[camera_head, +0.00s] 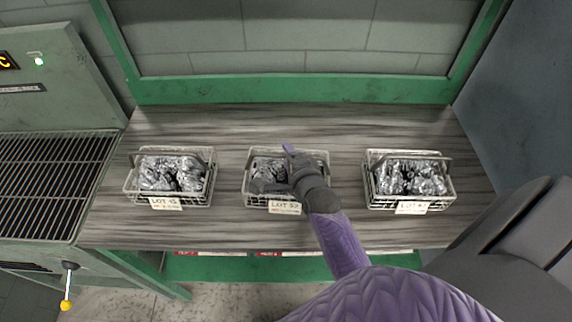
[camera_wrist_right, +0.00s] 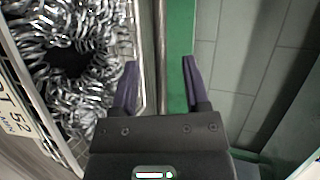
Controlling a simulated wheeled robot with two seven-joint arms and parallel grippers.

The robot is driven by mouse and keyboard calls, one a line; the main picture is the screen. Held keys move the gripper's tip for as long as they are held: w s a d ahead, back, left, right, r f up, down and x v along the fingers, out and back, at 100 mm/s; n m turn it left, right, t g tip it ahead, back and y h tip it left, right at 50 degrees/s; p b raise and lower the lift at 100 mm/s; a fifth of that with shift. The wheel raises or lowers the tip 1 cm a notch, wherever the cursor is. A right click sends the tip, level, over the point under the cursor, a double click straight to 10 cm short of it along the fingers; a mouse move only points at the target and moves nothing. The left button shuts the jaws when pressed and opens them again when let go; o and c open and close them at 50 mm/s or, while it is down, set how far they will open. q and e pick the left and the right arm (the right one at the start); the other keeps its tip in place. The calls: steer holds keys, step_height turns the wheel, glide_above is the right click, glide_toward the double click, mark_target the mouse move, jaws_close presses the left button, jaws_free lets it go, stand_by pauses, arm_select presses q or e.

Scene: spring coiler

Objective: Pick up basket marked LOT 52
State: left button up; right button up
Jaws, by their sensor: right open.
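The wire basket marked LOT 52 (camera_head: 285,208) stands in the middle of the wooden bench, filled with shiny metal springs. My right gripper (camera_head: 289,150) is over this basket, near its far side, and hides part of it. In the right wrist view the gripper (camera_wrist_right: 160,80) is open, its two dark purple fingers pointing down either side of a thin metal bar of the basket (camera_wrist_right: 160,50). The bar lies between the fingers and I see no contact. The tag reading 52 (camera_wrist_right: 18,112) shows at the left edge there. My left gripper is not in view.
A basket marked LOT 45 or similar (camera_head: 167,203) stands to the left, and another LOT basket (camera_head: 412,208) to the right, its number unclear. A green frame (camera_head: 290,88) borders the bench's back. A machine with a grate (camera_head: 45,185) stands left.

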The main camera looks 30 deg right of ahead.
steer(key=shift+w+d+f, duration=0.1)
steer(key=shift+w+f, duration=0.1)
steer(key=shift+w, duration=0.3)
jaws_close()
stand_by(0.8)
